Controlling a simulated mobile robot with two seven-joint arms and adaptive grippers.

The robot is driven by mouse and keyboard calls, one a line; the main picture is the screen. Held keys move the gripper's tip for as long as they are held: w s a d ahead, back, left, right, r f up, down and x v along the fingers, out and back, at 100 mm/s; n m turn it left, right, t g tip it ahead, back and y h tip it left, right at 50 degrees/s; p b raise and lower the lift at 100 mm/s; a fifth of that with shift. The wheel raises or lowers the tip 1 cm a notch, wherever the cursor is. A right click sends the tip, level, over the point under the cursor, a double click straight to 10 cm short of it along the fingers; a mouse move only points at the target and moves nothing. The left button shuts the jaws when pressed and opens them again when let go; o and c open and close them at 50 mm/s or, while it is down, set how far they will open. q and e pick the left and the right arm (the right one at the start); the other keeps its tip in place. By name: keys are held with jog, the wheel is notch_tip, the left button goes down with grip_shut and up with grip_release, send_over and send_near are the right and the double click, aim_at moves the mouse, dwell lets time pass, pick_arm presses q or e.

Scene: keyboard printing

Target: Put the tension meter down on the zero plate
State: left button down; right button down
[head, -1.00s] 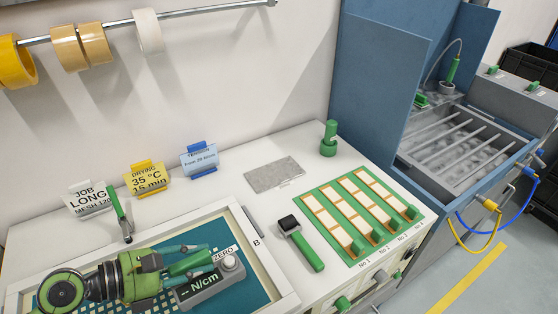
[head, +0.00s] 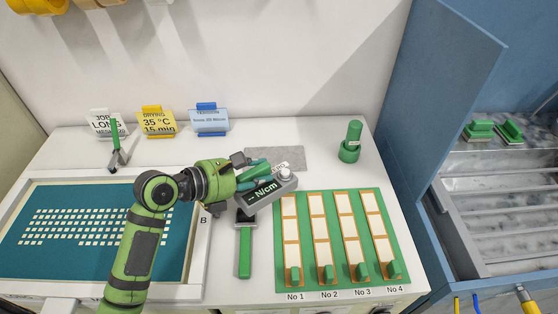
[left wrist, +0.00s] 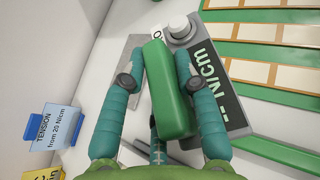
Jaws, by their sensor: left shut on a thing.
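The tension meter (head: 268,191) is a grey block with a dark "-- N/cm" display, a round knob and a green handle. My left gripper (head: 252,172) is shut on its green handle (left wrist: 168,95), with a teal finger on each side in the left wrist view. The zero plate (head: 287,157) is a flat grey speckled rectangle on the white bench. The meter is held over the plate's front edge and covers part of it. In the left wrist view, part of the plate (left wrist: 122,75) shows left of the handle. I cannot tell whether they touch. My right gripper is out of view.
A green board (head: 335,283) with several orange-framed strips lies at the right front. A green-handled tool (head: 245,250) lies below the meter. A green cylinder (head: 351,143) stands right of the plate. Job, drying and tension cards (head: 208,120) stand behind. A framed screen (head: 30,268) lies at the left.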

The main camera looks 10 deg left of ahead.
pick_arm(q)
jog(key=w+d+r+n+t+y, duration=0.1)
jog(key=w+d+r, duration=0.1)
jog(key=w, duration=0.4)
jog(key=n+b, duration=0.1)
jog(key=b, duration=0.1)
send_over(266, 155)
notch_tip(266, 155, down, 5)
jog(key=shift+f+t+y, duration=0.15)
jog(key=shift+t+y, duration=0.15)
jog(key=shift+y, duration=0.1)
jog(key=shift+f, duration=1.8)
jog(key=c, duration=0.9)
grip_release()
jog(key=shift+s+f, duration=0.1)
jog(key=shift+f, duration=0.05)
jog(key=shift+c, duration=0.2)
